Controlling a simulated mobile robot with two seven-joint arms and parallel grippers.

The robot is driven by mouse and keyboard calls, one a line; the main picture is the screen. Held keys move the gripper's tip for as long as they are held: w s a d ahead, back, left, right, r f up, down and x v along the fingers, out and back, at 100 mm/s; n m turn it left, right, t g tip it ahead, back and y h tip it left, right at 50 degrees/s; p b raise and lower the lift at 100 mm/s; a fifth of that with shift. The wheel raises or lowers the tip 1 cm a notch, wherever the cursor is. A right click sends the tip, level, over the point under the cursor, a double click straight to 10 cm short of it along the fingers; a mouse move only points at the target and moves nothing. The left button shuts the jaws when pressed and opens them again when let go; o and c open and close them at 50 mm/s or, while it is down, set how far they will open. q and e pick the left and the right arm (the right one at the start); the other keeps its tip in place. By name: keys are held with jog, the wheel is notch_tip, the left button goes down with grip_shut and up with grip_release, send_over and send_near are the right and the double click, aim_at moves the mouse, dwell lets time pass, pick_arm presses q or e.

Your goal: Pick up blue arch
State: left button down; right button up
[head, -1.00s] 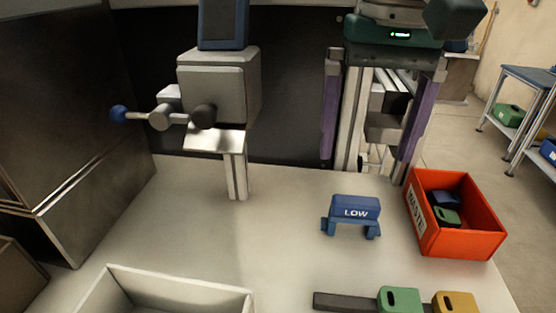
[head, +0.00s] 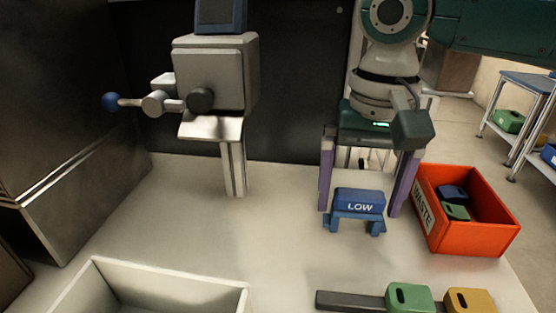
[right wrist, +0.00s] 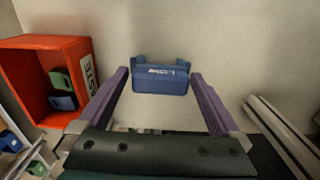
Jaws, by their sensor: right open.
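The blue arch (head: 357,203), marked "LOW", stands upright on its feet on the pale worktop. My right gripper (head: 364,203) is open, with its two purple fingers coming down on the left and right of the arch. In the right wrist view the arch (right wrist: 161,79) lies between and just beyond the fingertips of the right gripper (right wrist: 158,77), with a gap on each side. My left gripper is not in view.
A red-orange waste bin (head: 484,243) with blue and green pieces stands close to the right. A dark bar (head: 350,300) with a green block (head: 409,297) and a yellow block (head: 468,301) lies in front. A grey device (head: 215,75) and a pale tray (head: 170,276) are left.

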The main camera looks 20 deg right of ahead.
jog(key=c, duration=1.4)
